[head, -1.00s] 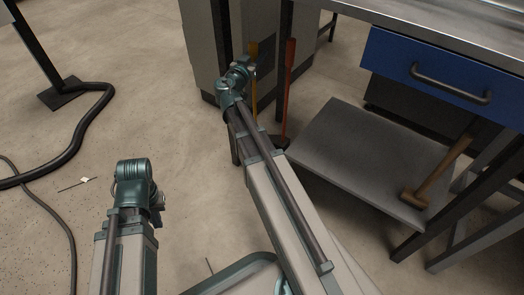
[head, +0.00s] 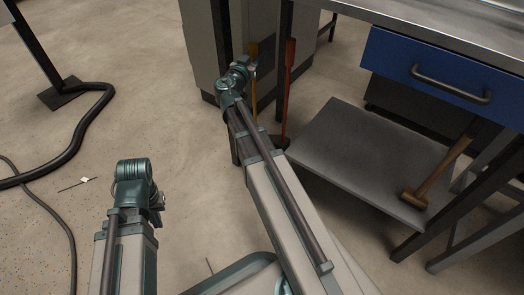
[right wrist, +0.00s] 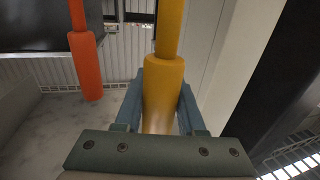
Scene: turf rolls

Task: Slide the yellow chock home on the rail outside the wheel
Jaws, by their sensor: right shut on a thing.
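A yellow handle-like bar (head: 254,50) stands upright beside the grey cabinet in the head view. In the right wrist view the yellow bar (right wrist: 170,35) thickens lower down, between the jaws. My right gripper (right wrist: 160,100) is shut on this thicker part. In the head view the wrist largely hides the right gripper (head: 251,69). My left gripper (head: 155,207) is low at the left, over the floor, largely hidden behind its own wrist; its jaws cannot be read. I cannot make out a chock, a rail or a wheel in these views.
An orange-red bar (head: 289,80) stands just right of the yellow one. A workbench has a blue drawer (head: 440,75) and low grey shelf (head: 350,150) carrying a wooden-handled mallet (head: 435,175). A black hose (head: 80,135) lies left. Open floor surrounds my left gripper.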

